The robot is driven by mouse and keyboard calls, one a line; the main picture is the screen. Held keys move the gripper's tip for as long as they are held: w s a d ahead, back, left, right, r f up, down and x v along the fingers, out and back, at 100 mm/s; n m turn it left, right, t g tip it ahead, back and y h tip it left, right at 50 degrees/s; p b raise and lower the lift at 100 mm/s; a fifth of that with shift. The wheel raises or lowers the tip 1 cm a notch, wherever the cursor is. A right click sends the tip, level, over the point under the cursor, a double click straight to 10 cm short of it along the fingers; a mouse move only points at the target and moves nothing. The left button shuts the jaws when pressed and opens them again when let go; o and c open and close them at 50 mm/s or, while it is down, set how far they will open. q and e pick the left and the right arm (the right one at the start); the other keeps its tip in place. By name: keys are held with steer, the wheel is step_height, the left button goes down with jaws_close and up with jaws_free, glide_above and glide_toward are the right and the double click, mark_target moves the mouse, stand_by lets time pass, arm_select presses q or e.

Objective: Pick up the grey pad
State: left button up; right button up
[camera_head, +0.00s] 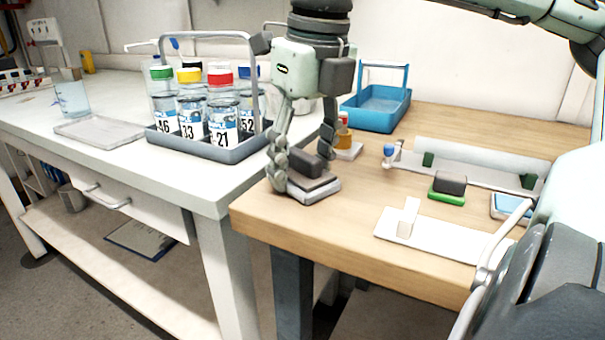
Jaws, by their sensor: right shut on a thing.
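The grey pad (318,192) is a flat light-grey slab with a dark block-shaped grip (313,180) on top. It is at the front left corner of the wooden table. My right gripper (302,172) comes down from above with its fingers on either side of the dark grip, shut on it. The near finger hides part of the pad's left side. I cannot tell whether the pad's underside touches the table. My left gripper is not in view.
A green pad (447,198) with a dark grip lies to the right. A white stand (430,241) is in front of it. A blue tray (376,115) is behind. A grey rack (212,149) of capped bottles stands left on the white bench (110,160).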

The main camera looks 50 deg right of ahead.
mark_target(294, 152)
steer(key=c, duration=0.3)
steer(key=shift+r, duration=0.15)
steer(key=shift+r, duration=0.3)
steer(key=r, duration=0.4)
steer(key=shift+w+a, duration=0.25)
steer(key=shift+w, duration=0.1)
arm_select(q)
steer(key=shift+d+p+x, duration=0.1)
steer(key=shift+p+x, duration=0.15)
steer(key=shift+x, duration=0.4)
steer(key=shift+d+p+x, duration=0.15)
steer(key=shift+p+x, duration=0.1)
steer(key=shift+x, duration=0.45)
arm_select(e)
steer(key=w+a+r, duration=0.6)
steer(key=w+a, duration=0.1)
steer(key=w, duration=0.1)
steer(key=shift+a, duration=0.15)
